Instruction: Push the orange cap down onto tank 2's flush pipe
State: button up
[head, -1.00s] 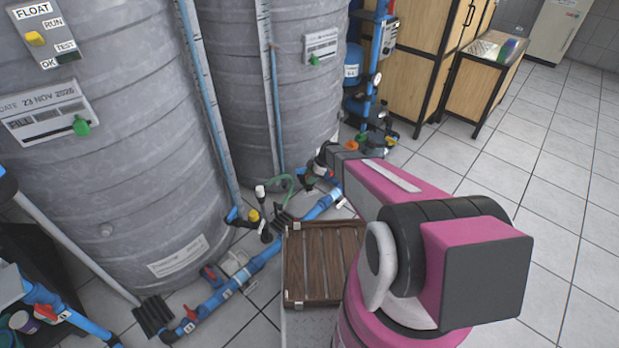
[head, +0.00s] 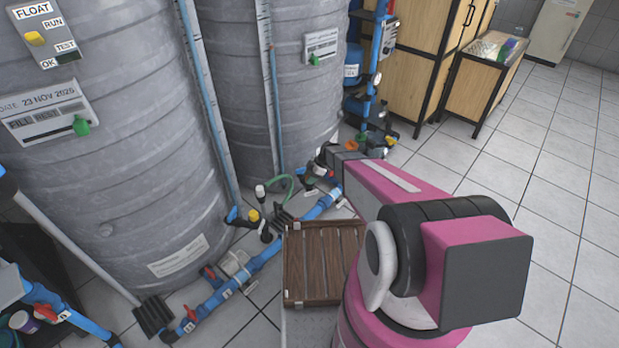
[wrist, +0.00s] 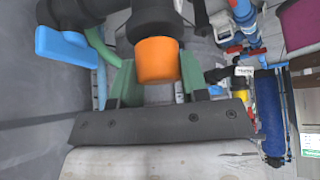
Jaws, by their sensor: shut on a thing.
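The orange cap (wrist: 158,62) is between the two green fingers of my gripper (wrist: 158,80) in the wrist view, and the gripper is shut on it. The dark flush pipe (wrist: 153,22) comes right up against the cap's upper edge in the picture. I cannot tell how far the cap sits over the pipe end. In the head view my arm reaches to the foot of the farther grey tank (head: 235,110). The fingers and the held cap cannot be made out there.
A blue valve handle (wrist: 65,47) and a green hose (wrist: 103,45) lie left of the cap. Blue pipes (wrist: 245,15) run at the right. In the head view a brown slatted crate (head: 325,262) stands below my arm, and the tiled floor (head: 540,200) at right is clear.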

jog(key=shift+f, duration=0.15)
jog(key=o, duration=1)
jog(key=shift+c, duration=0.2)
jog(key=v, duration=1)
jog(key=shift+d+r, duration=0.2)
jog(key=shift+r, duration=0.15)
jog(key=s+d+r+m+h, duration=0.3)
jog(key=s+d+r+m, duration=0.1)
jog(key=s+r+m, duration=0.6)
jog(key=s+d+r+m+t+h, duration=0.1)
jog(key=s+d+r+m+h, duration=0.2)
jog(key=s+r+m, duration=0.7)
jog(key=s+d, duration=0.1)
jog(key=s, duration=0.2)
jog(key=shift+d, duration=0.2)
